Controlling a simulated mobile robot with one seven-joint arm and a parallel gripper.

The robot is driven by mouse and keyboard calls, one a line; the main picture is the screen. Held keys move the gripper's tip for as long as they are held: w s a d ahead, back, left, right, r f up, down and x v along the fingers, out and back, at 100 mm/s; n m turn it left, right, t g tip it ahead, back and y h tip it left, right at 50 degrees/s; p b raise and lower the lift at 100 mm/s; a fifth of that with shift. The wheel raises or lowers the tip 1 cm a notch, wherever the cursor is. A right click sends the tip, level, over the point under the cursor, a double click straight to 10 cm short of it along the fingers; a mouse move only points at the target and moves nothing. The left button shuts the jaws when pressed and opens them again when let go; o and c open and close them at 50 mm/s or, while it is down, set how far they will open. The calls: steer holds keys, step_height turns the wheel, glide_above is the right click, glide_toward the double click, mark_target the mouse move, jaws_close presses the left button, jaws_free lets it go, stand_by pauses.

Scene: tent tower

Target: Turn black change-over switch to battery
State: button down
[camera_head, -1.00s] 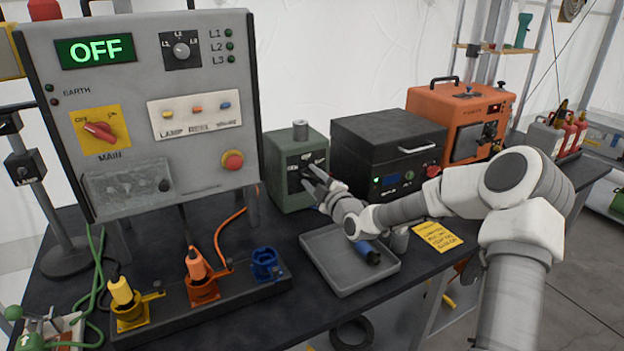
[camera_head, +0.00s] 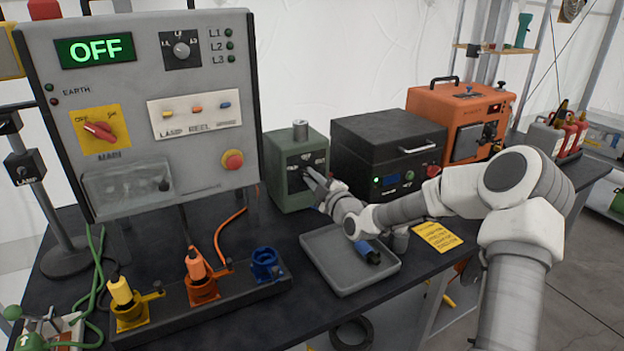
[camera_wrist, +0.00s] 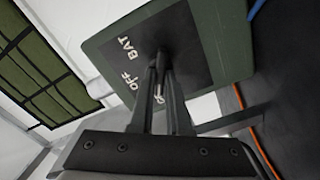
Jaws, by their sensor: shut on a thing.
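The green change-over box (camera_head: 285,180) stands on the bench right of the large grey panel. Its front has a black plate (camera_wrist: 190,45) with white lettering; "BAT" and "OFF" are readable in the wrist view, and a third label is mostly hidden by my fingers. The black change-over switch (camera_wrist: 158,55) sits at the middle of the plate and is mostly covered by my fingertips. My gripper (camera_head: 307,172) is shut on the switch; its fingers also show in the wrist view (camera_wrist: 158,70). Which label the switch points at cannot be told.
The grey panel (camera_head: 215,60) shows OFF and has a red rotary switch on yellow. A black box (camera_head: 385,130) stands close on the right of the green box. A grey tray (camera_head: 320,240) with a blue plug lies below my forearm. Sockets (camera_head: 203,290) line the bench front.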

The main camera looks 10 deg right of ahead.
steer(key=m+b, duration=0.1)
steer(key=m, duration=0.2)
steer(key=shift+b, duration=0.4)
steer(key=m, duration=1.3)
steer(key=d+m, duration=0.1)
steer(key=m, duration=0.6)
steer(key=shift+w+m+p, duration=0.1)
steer(key=shift+m+p, duration=0.2)
steer(key=shift+a, duration=0.1)
steer(key=c, duration=0.9)
jaws_free()
